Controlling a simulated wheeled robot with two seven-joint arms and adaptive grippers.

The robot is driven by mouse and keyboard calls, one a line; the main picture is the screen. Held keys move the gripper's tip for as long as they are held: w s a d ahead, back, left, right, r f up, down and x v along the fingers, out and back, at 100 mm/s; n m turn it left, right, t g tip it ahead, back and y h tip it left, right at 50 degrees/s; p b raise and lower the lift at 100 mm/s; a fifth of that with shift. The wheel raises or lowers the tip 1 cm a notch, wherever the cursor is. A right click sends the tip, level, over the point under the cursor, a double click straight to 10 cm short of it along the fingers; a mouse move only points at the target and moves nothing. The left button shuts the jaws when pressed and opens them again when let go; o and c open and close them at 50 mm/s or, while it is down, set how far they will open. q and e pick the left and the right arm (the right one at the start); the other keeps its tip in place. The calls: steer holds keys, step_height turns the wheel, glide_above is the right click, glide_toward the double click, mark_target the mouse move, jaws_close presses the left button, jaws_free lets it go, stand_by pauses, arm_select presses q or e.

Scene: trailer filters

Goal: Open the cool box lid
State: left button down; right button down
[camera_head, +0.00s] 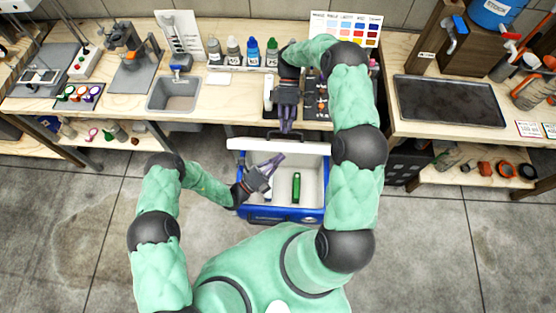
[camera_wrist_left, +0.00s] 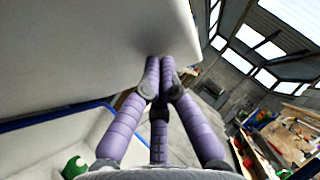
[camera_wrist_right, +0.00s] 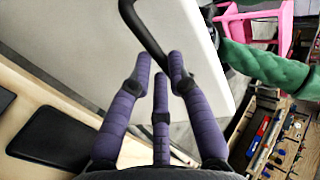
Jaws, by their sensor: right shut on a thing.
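The blue cool box (camera_head: 285,216) stands on the floor in front of the bench, its white inside showing. Its white lid (camera_head: 247,146) stands raised along the far side; it also fills much of the left wrist view (camera_wrist_left: 80,45). My right gripper (camera_head: 286,126) is at the lid's far edge, shut on the dark lid handle (camera_wrist_right: 148,30), whose lower part the fingers hide. My left gripper (camera_head: 282,157) is over the open box, fingers drawn together and nothing seen between them. In the left wrist view its fingertips (camera_wrist_left: 160,62) are close to the lid; contact is unclear.
A green bottle (camera_head: 296,187) lies inside the box. Behind stands a wooden bench (camera_head: 225,88) with a sink (camera_head: 173,93) and several bottles. A second bench with a dark tray (camera_head: 448,101) is at the right.

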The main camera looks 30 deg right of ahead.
arm_select(q)
steer(key=shift+w+d+r, duration=0.15)
steer(key=shift+w+r, duration=0.25)
steer(key=shift+w, duration=0.15)
arm_select(e)
steer(key=shift+s+a, duration=0.15)
steer(key=shift+a, duration=0.05)
steer(key=c, duration=1.2)
jaws_free()
steer(key=shift+o, duration=0.2)
steer(key=shift+d, duration=0.1)
